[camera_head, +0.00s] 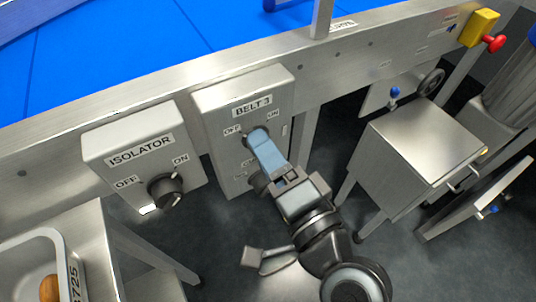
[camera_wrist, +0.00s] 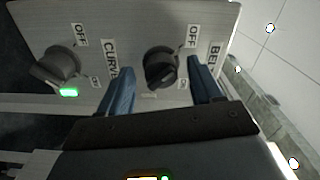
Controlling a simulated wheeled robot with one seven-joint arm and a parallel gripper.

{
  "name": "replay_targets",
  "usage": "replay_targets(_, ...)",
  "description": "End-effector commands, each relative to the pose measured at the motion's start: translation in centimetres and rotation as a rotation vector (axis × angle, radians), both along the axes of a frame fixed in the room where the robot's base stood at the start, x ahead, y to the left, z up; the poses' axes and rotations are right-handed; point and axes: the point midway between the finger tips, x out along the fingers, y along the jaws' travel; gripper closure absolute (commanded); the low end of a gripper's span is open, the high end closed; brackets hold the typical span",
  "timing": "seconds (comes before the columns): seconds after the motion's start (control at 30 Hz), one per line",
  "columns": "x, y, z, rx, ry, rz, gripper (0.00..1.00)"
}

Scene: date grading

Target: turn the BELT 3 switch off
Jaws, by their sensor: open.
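The BELT 3 label (camera_head: 252,106) is on the upper part of a grey switch box (camera_head: 214,101), with OFF at left and ON at right below it. My gripper (camera_head: 257,134) is at the front of this box and hides most of the BELT 3 knob in the head view. In the wrist view, the dark round BELT knob (camera_wrist: 160,67) shows between the two blue fingers of my gripper (camera_wrist: 161,70). The fingers are apart, one on each side of the knob; I cannot tell whether they touch it. The knob's exact setting is unclear.
A CURVE knob (camera_wrist: 57,65) with a lit green lamp (camera_wrist: 69,92) shares the box. An ISOLATOR box (camera_head: 112,153) stands at left. A blue conveyor belt (camera_head: 130,45) runs behind. A steel cabinet (camera_head: 415,145) and a red emergency button (camera_head: 495,43) are at right.

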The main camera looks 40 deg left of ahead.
Motion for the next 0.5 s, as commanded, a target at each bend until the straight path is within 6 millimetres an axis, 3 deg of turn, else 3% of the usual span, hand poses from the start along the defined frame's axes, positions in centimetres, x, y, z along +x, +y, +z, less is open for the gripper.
replay_targets(0.17,-0.3,-0.9,-0.1,0.0,0.002,-0.003,0.35)
replay_targets(0.5,-2.3,-5.8,-0.1,-0.001,0.002,-0.002,0.35)
